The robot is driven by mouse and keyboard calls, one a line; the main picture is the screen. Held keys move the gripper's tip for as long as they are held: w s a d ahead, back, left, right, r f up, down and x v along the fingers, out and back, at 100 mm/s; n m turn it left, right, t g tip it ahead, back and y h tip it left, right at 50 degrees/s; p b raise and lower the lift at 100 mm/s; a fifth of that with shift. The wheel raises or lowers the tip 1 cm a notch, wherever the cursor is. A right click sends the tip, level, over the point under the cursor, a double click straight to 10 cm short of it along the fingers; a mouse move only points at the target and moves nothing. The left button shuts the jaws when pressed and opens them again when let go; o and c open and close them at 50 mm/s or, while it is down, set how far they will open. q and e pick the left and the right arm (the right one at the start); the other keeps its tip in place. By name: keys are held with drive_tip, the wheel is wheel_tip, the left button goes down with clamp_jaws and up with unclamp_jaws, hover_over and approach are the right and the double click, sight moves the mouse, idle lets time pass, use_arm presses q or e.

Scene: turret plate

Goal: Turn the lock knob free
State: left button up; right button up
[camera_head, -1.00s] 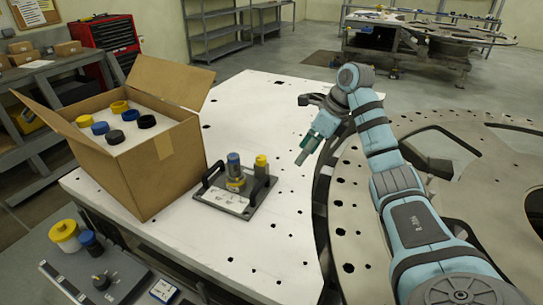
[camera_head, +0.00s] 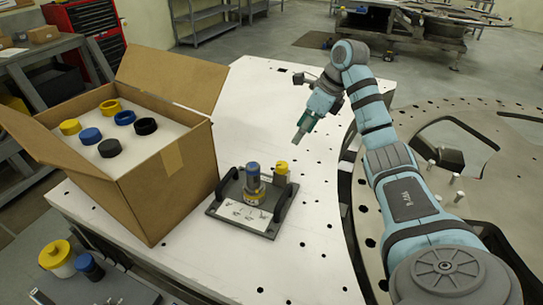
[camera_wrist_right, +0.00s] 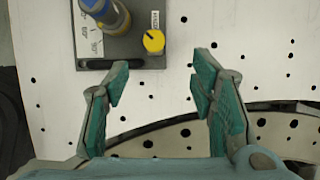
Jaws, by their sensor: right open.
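A dark fixture plate (camera_head: 223,210) with two black handles lies on the white table. A yellow knob (camera_head: 281,168) stands on a short grey post at its back right. In the right wrist view the yellow knob (camera_wrist_right: 154,41) shows a dark pointer line, beside a small label. A grey cylinder with a blue top (camera_head: 253,175) and a yellow ring at its base stands left of the knob. My right gripper (camera_head: 302,133) is open and empty, pointing down, apart from the knob. In its wrist view the knob lies ahead of the gap between the fingers (camera_wrist_right: 161,72). My left gripper is out of view.
An open cardboard box (camera_head: 165,190) with several coloured rings and caps stands left of the fixture. A large round metal plate (camera_head: 480,125) with holes lies at right. The white table (camera_head: 260,95) behind the fixture is clear.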

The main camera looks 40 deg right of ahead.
sight(282, 164)
drive_tip(key=x, duration=1.3)
drive_tip(key=shift+s+a+b, duration=0.35)
drive_tip(key=shift+a, duration=0.05)
drive_tip(key=shift+w+f, duration=0.15)
drive_tip(key=shift+f, duration=0.1)
drive_tip(key=shift+s+r, duration=0.1)
drive_tip(key=shift+s, duration=0.2)
drive_tip(key=shift+c, duration=0.7)
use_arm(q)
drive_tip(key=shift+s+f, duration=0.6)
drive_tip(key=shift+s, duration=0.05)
use_arm(e)
drive_tip(key=c, duration=1)
